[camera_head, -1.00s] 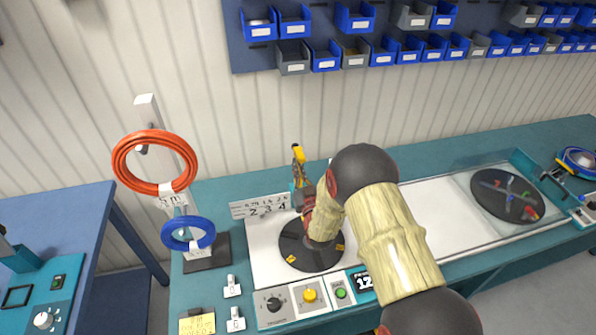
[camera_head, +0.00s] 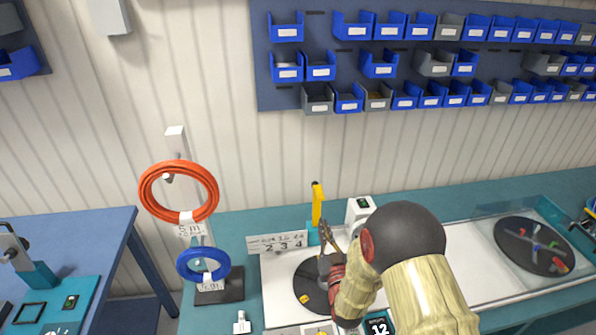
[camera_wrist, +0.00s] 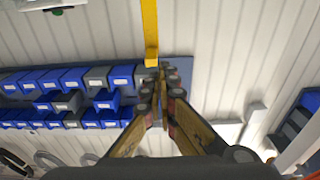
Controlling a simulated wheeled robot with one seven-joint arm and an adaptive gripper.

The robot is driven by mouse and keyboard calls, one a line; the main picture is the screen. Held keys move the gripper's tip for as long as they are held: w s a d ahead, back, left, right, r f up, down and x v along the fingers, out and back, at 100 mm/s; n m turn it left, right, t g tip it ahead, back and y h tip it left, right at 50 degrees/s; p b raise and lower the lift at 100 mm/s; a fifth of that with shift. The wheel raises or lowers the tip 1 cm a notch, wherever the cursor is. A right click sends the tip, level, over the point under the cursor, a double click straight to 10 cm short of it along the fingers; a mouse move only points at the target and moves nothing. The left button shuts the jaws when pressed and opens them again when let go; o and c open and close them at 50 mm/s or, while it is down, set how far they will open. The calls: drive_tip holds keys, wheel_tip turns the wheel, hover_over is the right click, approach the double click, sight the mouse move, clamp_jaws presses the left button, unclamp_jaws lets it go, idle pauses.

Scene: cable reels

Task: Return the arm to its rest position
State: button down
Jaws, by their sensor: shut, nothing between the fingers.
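My gripper (camera_head: 327,237) is raised above the black turntable (camera_head: 308,288) of the cable machine in the head view, its fingers pointing up and away. In the wrist view my gripper (camera_wrist: 163,72) shows its fingertips together, with nothing between them. My arm comes in from the lower right and covers part of the machine. A yellow upright lever (camera_head: 317,204) stands just behind the gripper; a yellow bar (camera_wrist: 150,30) shows beyond the fingertips in the wrist view.
An orange cable coil (camera_head: 179,192) and a blue coil (camera_head: 203,264) hang on a stand at left. Blue and grey bins (camera_head: 380,63) line the wall panel. A second black reel disc (camera_head: 534,246) sits under a clear cover at right. A blue table (camera_head: 70,235) stands at far left.

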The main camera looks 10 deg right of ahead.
drive_tip(key=s+f+g, duration=0.2)
drive_tip(key=f+g, duration=0.1)
drive_tip(key=f, duration=0.2)
drive_tip(key=s+f+g, duration=0.2)
drive_tip(key=f+g, duration=0.1)
drive_tip(key=f, duration=0.3)
drive_tip(key=s+f+g, duration=0.2)
drive_tip(key=f+g, duration=0.1)
drive_tip(key=f, duration=0.2)
drive_tip(key=shift+s+f, duration=0.15)
drive_tip(key=shift+s, duration=0.1)
drive_tip(key=s+g, duration=0.3)
drive_tip(key=s, duration=0.1)
drive_tip(key=shift+s+b, duration=0.15)
drive_tip(key=shift+b, duration=0.15)
drive_tip(key=s+r+g+b, duration=0.1)
drive_tip(key=s+r+b, duration=0.5)
drive_tip(key=s+r, duration=1.8)
wheel_tip(320, 180, up, 3)
drive_tip(key=shift+a+r+g+b, duration=0.2)
drive_tip(key=shift+a+g+b, duration=0.05)
drive_tip(key=shift+g+b, duration=0.1)
drive_tip(key=shift+d, duration=0.1)
